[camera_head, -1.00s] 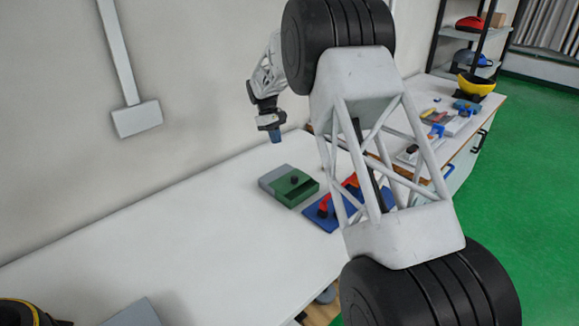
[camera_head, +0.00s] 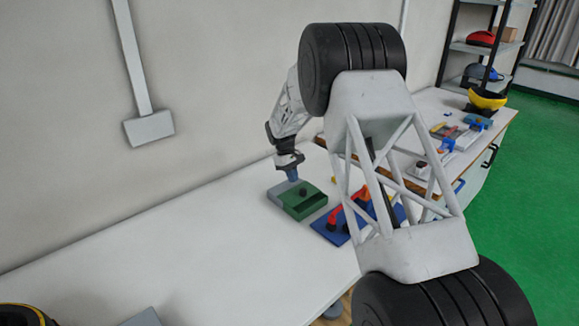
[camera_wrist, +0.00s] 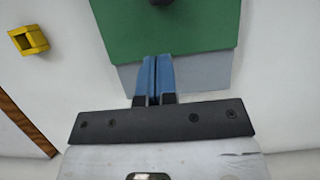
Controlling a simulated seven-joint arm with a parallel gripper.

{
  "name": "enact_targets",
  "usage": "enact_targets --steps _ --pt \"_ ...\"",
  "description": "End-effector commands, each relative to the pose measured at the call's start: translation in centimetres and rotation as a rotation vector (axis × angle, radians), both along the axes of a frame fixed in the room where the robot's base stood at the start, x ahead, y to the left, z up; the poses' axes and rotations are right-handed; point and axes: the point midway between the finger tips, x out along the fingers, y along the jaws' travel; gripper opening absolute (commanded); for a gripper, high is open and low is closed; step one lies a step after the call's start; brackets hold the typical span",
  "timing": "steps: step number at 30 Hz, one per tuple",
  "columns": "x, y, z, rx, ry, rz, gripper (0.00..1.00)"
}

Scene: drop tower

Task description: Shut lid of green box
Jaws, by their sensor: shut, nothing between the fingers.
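The green box (camera_head: 312,206) lies on the white table. Its green top carries a dark round knob (camera_head: 303,191), and a darker recess shows along the side nearer the camera. A flat grey part (camera_head: 276,195) sticks out at its back left. In the wrist view the green top (camera_wrist: 195,30) fills the upper middle, with the grey part (camera_wrist: 205,75) below it. My gripper (camera_head: 293,179) points down over the grey side, behind the knob. In the wrist view its blue fingers (camera_wrist: 158,62) are together and empty, near the green edge. I cannot tell whether they touch it.
A blue board (camera_head: 335,229) with red and orange parts lies right of the box, partly behind my arm. A small yellow block (camera_wrist: 28,40) lies near the box. A second bench with several items stands farther right.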

Motion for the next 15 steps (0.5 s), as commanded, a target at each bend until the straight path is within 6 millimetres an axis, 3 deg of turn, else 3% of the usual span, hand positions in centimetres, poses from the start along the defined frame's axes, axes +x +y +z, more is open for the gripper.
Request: enact_targets --steps 6,15 --pt "-1.7 -1.7 0.3 0.000 -0.001 -0.001 0.00" --pt "-2.6 -2.6 0.4 0.001 -0.002 0.000 0.00"
